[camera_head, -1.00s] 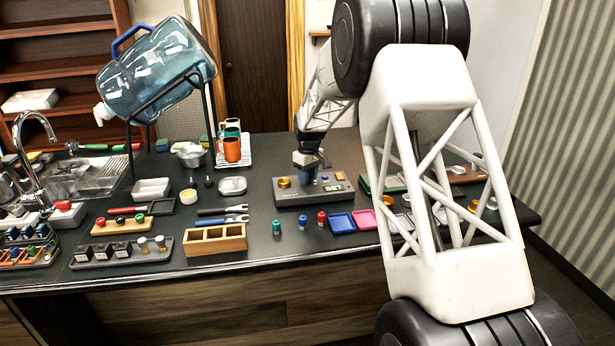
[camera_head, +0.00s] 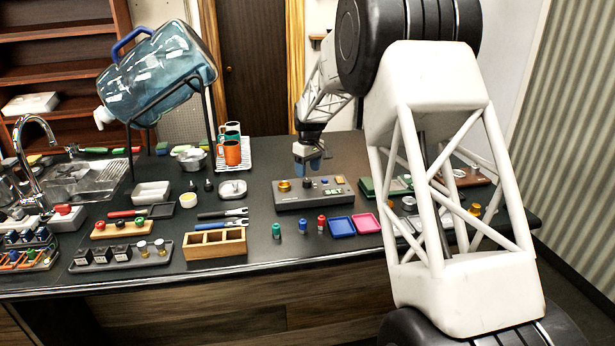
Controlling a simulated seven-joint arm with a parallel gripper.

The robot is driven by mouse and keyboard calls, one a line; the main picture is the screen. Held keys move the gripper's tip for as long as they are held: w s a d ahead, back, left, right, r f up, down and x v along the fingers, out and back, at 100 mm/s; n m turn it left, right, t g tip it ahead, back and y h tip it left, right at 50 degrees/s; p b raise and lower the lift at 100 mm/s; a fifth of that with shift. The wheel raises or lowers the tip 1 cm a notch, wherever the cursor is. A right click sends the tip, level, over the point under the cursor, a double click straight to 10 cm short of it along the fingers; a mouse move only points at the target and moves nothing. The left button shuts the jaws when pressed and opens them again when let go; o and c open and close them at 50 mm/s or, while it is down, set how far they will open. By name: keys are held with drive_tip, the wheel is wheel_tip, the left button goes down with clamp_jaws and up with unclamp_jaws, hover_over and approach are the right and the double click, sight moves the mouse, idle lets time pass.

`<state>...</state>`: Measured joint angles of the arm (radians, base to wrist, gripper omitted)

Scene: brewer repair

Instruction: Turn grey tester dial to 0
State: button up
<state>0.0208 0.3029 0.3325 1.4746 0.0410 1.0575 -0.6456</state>
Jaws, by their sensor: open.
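The grey tester (camera_head: 326,197) is a flat box marked SET near the middle of the counter. A gold knob (camera_head: 284,186) sits on its left, a dark dial (camera_head: 307,184) is beside it, and a blue button (camera_head: 325,182) and an orange button (camera_head: 338,181) are to the right. My gripper (camera_head: 310,171) is open, with blue fingers pointing down just above the dark dial. It appears clear of the dial and holds nothing that I can see. The dial's pointer and scale are too small to read.
A green tester (camera_head: 372,187) stands close on the right, partly behind my arm. A wooden box (camera_head: 215,243) is front left. An orange mug (camera_head: 232,153) stands behind left.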

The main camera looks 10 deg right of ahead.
sight(308, 181)
drive_tip(key=shift+d+r, duration=0.1)
drive_tip(key=shift+r, duration=1.6)
drive_tip(key=shift+s+r, duration=0.3)
drive_tip(key=s+r+m+t, duration=0.1)
drive_tip(key=s+r, duration=0.3)
drive_tip(key=s, duration=0.6)
drive_tip(key=s+r+m, duration=0.1)
drive_tip(key=s+r, duration=0.3)
drive_tip(key=s, duration=0.5)
drive_tip(key=s+r+m+t, duration=0.15)
drive_tip(key=s+r, duration=0.25)
drive_tip(key=s, duration=0.6)
drive_tip(key=s+f+m, duration=0.2)
drive_tip(key=s, duration=1.3)
drive_tip(key=s+a+f+m, duration=0.1)
drive_tip(key=s+f, duration=0.2)
drive_tip(key=s, duration=1.2)
drive_tip(key=shift+s+f+m+h, duration=0.25)
drive_tip(key=shift+s+m+h, duration=0.05)
drive_tip(key=shift+m, duration=0.05)
drive_tip(key=shift+t, duration=0.25)
